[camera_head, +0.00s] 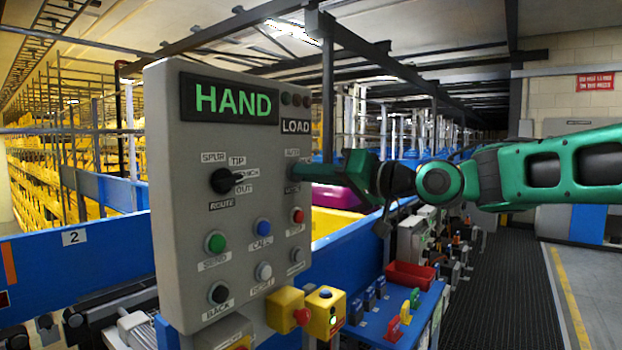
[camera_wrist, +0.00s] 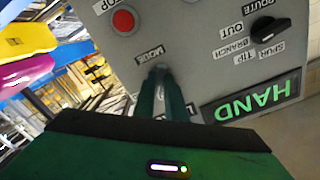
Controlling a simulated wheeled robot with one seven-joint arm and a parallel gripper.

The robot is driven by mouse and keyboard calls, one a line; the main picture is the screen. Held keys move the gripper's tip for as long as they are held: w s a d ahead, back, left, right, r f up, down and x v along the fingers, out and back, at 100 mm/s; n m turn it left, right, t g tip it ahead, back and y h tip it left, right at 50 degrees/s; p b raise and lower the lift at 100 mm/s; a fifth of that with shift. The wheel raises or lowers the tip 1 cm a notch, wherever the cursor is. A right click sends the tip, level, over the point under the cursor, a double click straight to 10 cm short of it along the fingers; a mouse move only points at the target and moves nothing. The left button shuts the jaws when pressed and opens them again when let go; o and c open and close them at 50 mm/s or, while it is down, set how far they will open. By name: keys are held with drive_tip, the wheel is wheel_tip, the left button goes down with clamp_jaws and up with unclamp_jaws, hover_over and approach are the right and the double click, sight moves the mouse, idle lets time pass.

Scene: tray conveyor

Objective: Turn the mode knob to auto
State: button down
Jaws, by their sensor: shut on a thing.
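The grey control panel (camera_head: 180,135) stands upright at the centre left of the head view, with a display (camera_head: 230,98) reading HAND in green. My gripper (camera_head: 298,172) reaches in from the right, its fingers against the panel's right side between a partly hidden upper label and the MODE label (camera_head: 293,189). In the wrist view my gripper (camera_wrist: 161,74) is shut on the mode knob beside the MODE label (camera_wrist: 150,55). The fingers hide the knob almost wholly, so its pointer direction cannot be read.
The black route knob (camera_head: 226,181) sits left on the panel, pointing right toward BRANCH. Below are a green SEND button (camera_head: 215,242), a blue CALL button (camera_head: 263,227) and a red STOP button (camera_head: 297,215). A blue shelf (camera_head: 405,325) with small parts stands below my arm.

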drive_tip(key=n, duration=0.6)
drive_tip(key=shift+d+f+n, duration=0.1)
drive_tip(key=shift+f+n, duration=0.2)
idle(0.3)
drive_tip(key=c, duration=1.8)
unclamp_jaws()
drive_tip(key=shift+w, duration=0.1)
drive_tip(key=shift+r, duration=0.1)
drive_tip(key=v, duration=1)
drive_tip(key=shift+s+d, duration=0.3)
